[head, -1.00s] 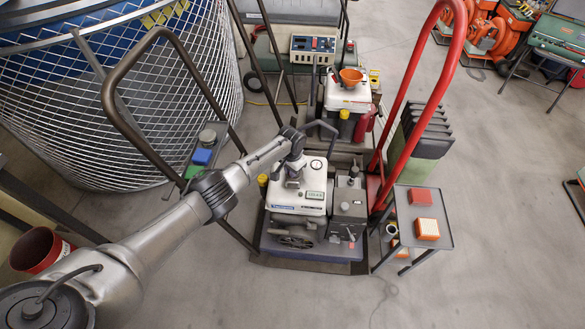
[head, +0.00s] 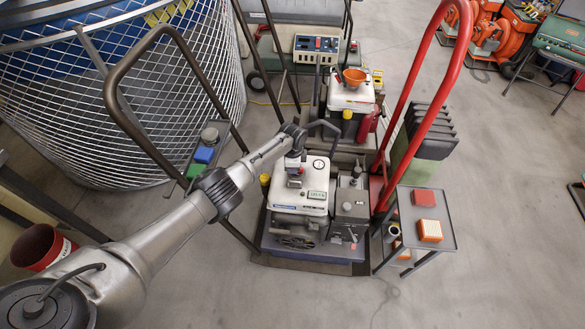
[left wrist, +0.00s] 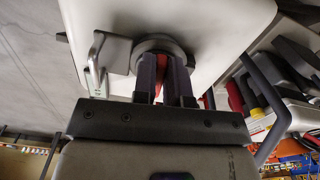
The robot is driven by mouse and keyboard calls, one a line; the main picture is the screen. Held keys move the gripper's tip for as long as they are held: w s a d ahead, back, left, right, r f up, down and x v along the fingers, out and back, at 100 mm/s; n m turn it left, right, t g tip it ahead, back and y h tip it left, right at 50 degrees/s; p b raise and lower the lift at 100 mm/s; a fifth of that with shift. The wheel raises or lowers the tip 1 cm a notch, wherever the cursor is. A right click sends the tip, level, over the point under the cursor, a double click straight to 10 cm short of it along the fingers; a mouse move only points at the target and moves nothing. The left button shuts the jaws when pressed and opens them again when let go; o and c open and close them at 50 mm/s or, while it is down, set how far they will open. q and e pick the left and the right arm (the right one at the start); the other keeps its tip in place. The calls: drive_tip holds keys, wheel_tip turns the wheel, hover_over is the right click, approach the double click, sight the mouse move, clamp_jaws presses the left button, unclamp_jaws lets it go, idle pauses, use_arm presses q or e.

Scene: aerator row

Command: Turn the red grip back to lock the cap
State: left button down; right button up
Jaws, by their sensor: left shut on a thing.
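A white pump unit (head: 288,194) with a gauge and a small green display stands on a dark wheeled cart. My left gripper (head: 294,172) reaches down from the left onto the top of this unit. In the left wrist view my left gripper (left wrist: 163,88) has its two dark fingers closed around the red grip (left wrist: 159,92), of which a narrow red strip shows between them. The grip sits in front of a round dark cap (left wrist: 163,45) on the white housing (left wrist: 215,22). Most of the grip and part of the cap are hidden by the fingers. My right gripper is not in view.
A grey bracket (left wrist: 104,55) juts out beside the cap. A red tubular handle (head: 401,110) and a small side table (head: 443,232) with red and orange blocks stand to the right. A wire basket (head: 95,110) fills the back left. The floor in front is clear.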

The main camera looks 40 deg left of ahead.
use_arm(q)
drive_tip(key=shift+w+m, duration=0.1)
drive_tip(key=shift+m, duration=0.5)
drive_tip(key=c, duration=1.2)
unclamp_jaws()
drive_tip(key=shift+o, duration=0.2)
drive_tip(key=shift+r, duration=0.2)
wheel_tip(320, 180, up, 14)
drive_tip(key=p, duration=0.6)
drive_tip(key=shift+f+p, duration=0.25)
drive_tip(key=shift+p, duration=0.15)
